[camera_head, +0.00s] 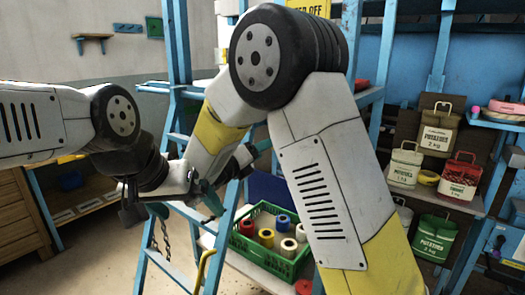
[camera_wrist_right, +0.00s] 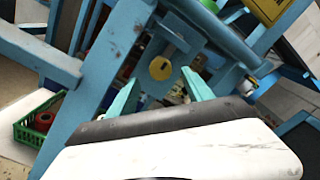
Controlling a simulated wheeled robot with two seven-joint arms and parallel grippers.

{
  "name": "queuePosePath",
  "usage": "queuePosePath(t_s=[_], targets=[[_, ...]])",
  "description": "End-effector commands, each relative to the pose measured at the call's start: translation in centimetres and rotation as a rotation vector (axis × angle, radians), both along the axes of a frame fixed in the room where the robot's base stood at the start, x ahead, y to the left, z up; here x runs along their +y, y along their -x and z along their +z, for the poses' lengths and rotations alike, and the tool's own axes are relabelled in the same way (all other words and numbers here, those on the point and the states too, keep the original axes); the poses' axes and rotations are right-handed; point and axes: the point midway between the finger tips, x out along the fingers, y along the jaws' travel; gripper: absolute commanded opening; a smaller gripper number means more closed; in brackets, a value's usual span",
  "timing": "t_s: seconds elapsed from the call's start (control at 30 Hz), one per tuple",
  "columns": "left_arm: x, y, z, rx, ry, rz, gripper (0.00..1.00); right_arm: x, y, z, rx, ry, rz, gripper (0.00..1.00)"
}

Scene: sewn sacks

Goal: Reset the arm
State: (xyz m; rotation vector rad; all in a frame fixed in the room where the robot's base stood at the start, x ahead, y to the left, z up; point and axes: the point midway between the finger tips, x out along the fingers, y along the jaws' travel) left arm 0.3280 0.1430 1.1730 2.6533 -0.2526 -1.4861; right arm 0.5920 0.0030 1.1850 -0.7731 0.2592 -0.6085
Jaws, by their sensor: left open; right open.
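My left gripper (camera_head: 188,207) shows in the head view, left of the middle, with its teal fingers apart and nothing between them. It hangs in front of the blue ladder-like frame (camera_head: 153,255). My right arm (camera_head: 325,170) fills the middle of the head view, bent at a raised elbow. It hides most of the right gripper, and only a bit of teal shows beside the arm. In the right wrist view, my right gripper (camera_wrist_right: 160,92) is open, its two teal fingers apart and empty. They point towards blue framework with a round yellow piece (camera_wrist_right: 160,69).
A green crate (camera_head: 238,246) with several coloured rolls stands near the arms; it also shows in the right wrist view (camera_wrist_right: 24,128). Labelled sacks, such as a red one (camera_head: 459,178) and a green one (camera_head: 434,239), stand on shelves at right. A wooden cabinet (camera_head: 20,215) is at left.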

Motion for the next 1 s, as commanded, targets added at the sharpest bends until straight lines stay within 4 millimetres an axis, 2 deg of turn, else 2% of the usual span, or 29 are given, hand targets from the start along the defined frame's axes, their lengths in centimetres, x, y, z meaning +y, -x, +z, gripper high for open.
queuePosePath(t_s=[0.17, 0.27, 0.37, 0.43, 0.5, 0.63, 0.77, 0.9, 1.0], targets=[[0.0, 0.0, 0.0, 0.000, 0.000, 0.000, 0.96, -0.2, 0.0, 0.0, 0.000, -0.006, -0.004, 0.59], [0.0, 0.0, 0.0, 0.000, 0.000, 0.000, 0.96, -2.1, 0.4, 0.0, -0.002, -0.077, -0.048, 0.59], [0.0, 0.0, 0.0, 0.000, 0.000, 0.000, 0.96, -6.7, 1.9, -0.3, -0.014, -0.267, -0.165, 0.59], [0.0, 0.0, 0.0, 0.000, 0.000, 0.000, 0.96, -10.7, 3.9, -0.9, -0.040, -0.468, -0.291, 0.59], [0.0, 0.0, 0.0, 0.000, 0.000, 0.000, 0.96, -14.4, 6.7, -1.8, -0.089, -0.695, -0.439, 0.59], [0.0, 0.0, 0.0, 0.000, 0.000, 0.000, 0.96, -18.5, 12.3, -3.7, -0.227, -1.109, -0.730, 0.59], [0.0, 0.0, 0.0, 0.000, 0.000, 0.000, 0.96, -19.7, 17.7, -4.9, -0.422, -1.503, -1.035, 0.59], [0.0, 0.0, 0.0, 0.000, 0.000, 0.000, 0.96, -18.7, 22.2, -5.0, -0.684, -1.901, -1.375, 0.59], [0.0, 0.0, 0.0, 0.000, 0.000, 0.000, 0.96, -17.4, 24.3, -4.3, -0.885, -2.150, -1.611, 0.59]])
